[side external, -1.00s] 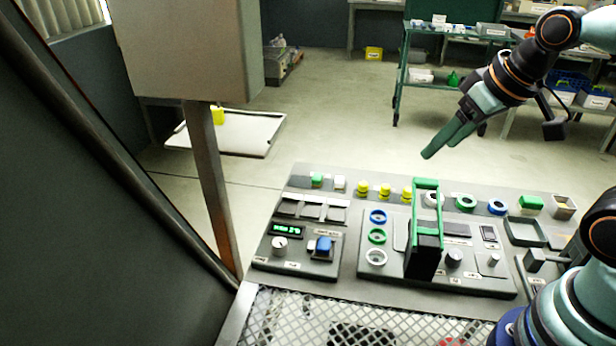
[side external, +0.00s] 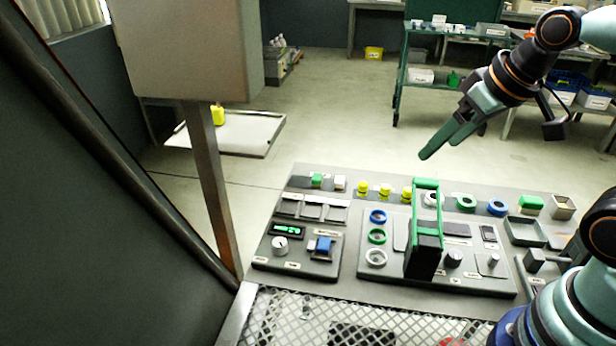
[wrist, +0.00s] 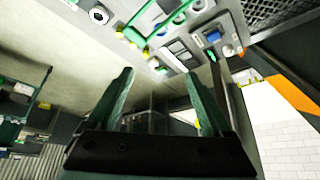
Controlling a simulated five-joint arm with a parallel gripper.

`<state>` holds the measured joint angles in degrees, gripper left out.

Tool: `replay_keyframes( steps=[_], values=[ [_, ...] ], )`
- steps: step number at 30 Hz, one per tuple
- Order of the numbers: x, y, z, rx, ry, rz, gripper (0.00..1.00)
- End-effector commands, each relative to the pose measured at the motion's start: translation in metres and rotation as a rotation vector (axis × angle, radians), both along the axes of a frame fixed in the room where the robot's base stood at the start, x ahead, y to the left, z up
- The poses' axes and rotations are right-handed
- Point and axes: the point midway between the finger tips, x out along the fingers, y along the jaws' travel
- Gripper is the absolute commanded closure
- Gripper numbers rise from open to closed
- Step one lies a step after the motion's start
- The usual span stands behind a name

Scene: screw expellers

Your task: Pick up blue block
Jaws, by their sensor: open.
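The blue block (side external: 324,245) sits on the left panel of the work board, beside a small white piece. It also shows in the wrist view (wrist: 213,36), near the top right. My gripper (side external: 424,157) is held in the air above and behind the board, up and to the right of the block and well apart from it. In the wrist view my gripper (wrist: 161,85) shows two spread green fingers with nothing between them.
A tall green-handled black press (side external: 425,235) stands on the board between the block and the right side. Yellow knobs (side external: 384,191) line the back edge. A post (side external: 208,180) rises at the left, and a metal mesh (side external: 330,315) lies in front.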

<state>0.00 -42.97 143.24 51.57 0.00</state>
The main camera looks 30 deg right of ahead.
Motion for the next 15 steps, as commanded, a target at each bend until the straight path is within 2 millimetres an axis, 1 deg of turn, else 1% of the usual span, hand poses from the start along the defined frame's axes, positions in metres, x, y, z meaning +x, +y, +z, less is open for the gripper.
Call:
replay_keyframes(
  steps=[5,8,11,15],
  values=[
    [0.004,0.004,0.0,-0.008,0.017,0.031,0.16],
    [0.014,0.013,0.0,-0.028,0.056,0.099,0.16],
    [0.029,0.029,-0.003,-0.058,0.112,0.204,0.16],
    [0.051,0.054,-0.013,-0.102,0.192,0.368,0.16]
  ],
)
